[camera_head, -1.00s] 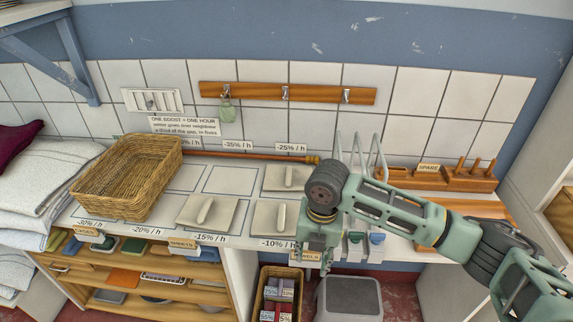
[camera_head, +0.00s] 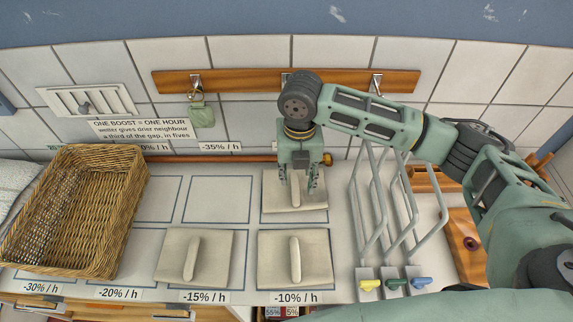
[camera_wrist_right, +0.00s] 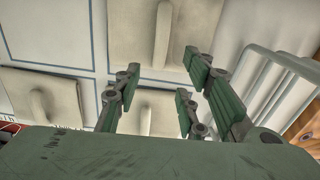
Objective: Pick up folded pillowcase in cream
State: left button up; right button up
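Three cream square pieces, each with a raised bar across it, lie on the counter. One lies at the back (camera_head: 318,198), one in front of it (camera_head: 315,270) and one at front left (camera_head: 222,245). I cannot tell whether any is the cream folded pillowcase. My right gripper (camera_head: 298,185) points down over the back piece, fingers apart on either side of its bar, and hides part of it. Whether it touches is unclear. In the right wrist view the gripper (camera_wrist_right: 160,75) is open and empty, with the back piece (camera_wrist_right: 135,20) beyond. My left gripper is out of view.
A wicker basket (camera_head: 120,210) stands at left. A wire rack (camera_head: 385,210) with coloured knobs (camera_head: 397,284) stands close right of the pieces. A wooden peg rail (camera_head: 235,82) with a green tag (camera_head: 202,116) is behind. Outlined squares between basket and pieces are bare.

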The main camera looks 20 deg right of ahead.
aim_at(296, 194)
jog(key=f, duration=0.1)
jog(key=f+p, duration=0.1)
jog(key=shift+s+a+f, duration=0.1)
jog(key=shift+s+f, duration=0.15)
jog(key=shift+f, duration=0.05)
notch_tip(296, 194, down, 2)
jog(key=shift+w+f+p, duration=0.1)
jog(key=shift+f+p, duration=0.1)
jog(key=shift+p, duration=0.8)
jog(key=shift+w+f, duration=0.2)
jog(key=shift+f, duration=1.05)
jog(key=c, duration=0.9)
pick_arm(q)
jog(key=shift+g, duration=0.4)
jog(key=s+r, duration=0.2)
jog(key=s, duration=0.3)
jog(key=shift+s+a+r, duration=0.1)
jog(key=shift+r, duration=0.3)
pick_arm(e)
grip_shut()
